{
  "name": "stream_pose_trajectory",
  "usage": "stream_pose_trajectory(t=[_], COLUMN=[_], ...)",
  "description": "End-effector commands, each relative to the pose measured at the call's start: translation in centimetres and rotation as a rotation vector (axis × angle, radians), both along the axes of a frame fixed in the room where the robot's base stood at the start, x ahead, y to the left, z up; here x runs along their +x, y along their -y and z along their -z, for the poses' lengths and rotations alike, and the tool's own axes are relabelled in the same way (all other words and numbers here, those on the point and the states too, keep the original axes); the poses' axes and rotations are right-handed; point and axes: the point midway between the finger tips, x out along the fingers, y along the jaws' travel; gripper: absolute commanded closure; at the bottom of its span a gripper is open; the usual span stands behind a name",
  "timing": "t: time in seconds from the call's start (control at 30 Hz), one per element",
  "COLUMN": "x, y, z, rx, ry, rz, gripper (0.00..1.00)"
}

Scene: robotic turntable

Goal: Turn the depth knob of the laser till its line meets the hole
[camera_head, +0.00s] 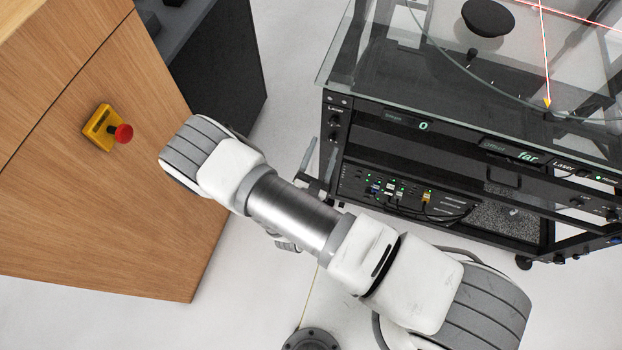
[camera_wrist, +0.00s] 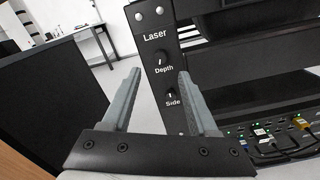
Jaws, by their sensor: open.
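The laser panel (camera_wrist: 153,18) is a dark upright strip in the wrist view. Its depth knob (camera_wrist: 160,57), small and black, shows between my fingers, with the side knob (camera_wrist: 169,93) below it. My gripper (camera_wrist: 158,74) is open, one finger on each side of the strip; I see no contact with the knob. In the head view my gripper (camera_head: 320,160) is beside the rack's left front post, partly hidden by my arm. Red laser lines (camera_head: 543,50) cross the glass top, one ending near a yellow marker (camera_head: 547,103). I cannot make out the hole for certain.
The glass top (camera_head: 400,70) overhangs the rack. A black round disc (camera_head: 488,17) stands on top. Cables (camera_head: 425,202) hang in the rack.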

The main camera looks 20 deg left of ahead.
Motion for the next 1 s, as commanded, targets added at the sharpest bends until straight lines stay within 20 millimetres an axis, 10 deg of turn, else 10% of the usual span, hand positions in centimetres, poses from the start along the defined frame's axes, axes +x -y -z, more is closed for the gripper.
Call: stream_pose_trajectory(t=[0.4, 1.0], x=[-8.8, -10.2], y=[-0.1, -0.1], z=[0.0, 0.0], rx=[-0.001, 0.000], ry=[0.000, 0.001], rz=[-0.002, 0.000], gripper=[0.40, 0.40])
